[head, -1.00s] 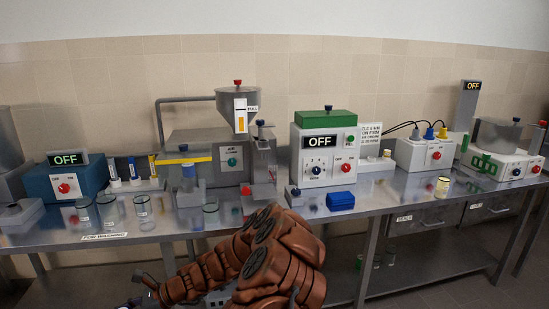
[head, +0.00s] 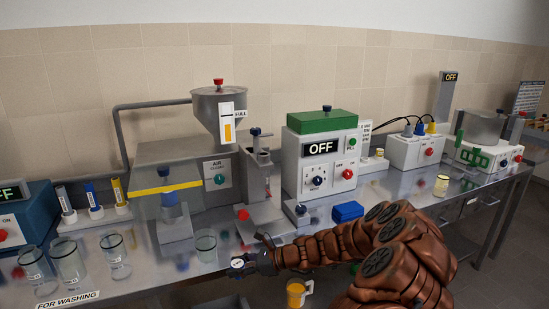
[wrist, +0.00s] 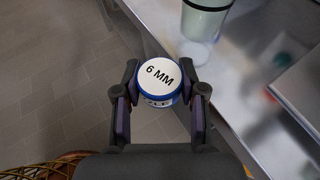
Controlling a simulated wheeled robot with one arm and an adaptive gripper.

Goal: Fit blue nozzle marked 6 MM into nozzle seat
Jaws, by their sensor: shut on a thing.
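The blue nozzle (wrist: 161,82) shows in the wrist view with a white top reading "6 MM" and a blue rim. My gripper (wrist: 160,100) is shut on it, with one finger on each side. In the head view my gripper (head: 250,264) holds the nozzle (head: 238,263), white top showing, at the bench's front edge. I cannot make out for certain which part is the nozzle seat. A grey machine marked AIR (head: 217,172) stands behind, with a hopper marked FULL and a grey upright stand (head: 262,205) at its right.
A glass (head: 206,246) stands close to my gripper; several more glasses (head: 116,256) stand to the left. A blue-knobbed grey block (head: 175,228) is behind. A blue box (head: 347,211) and an OFF-display unit (head: 318,165) lie right. Bare bench shows between.

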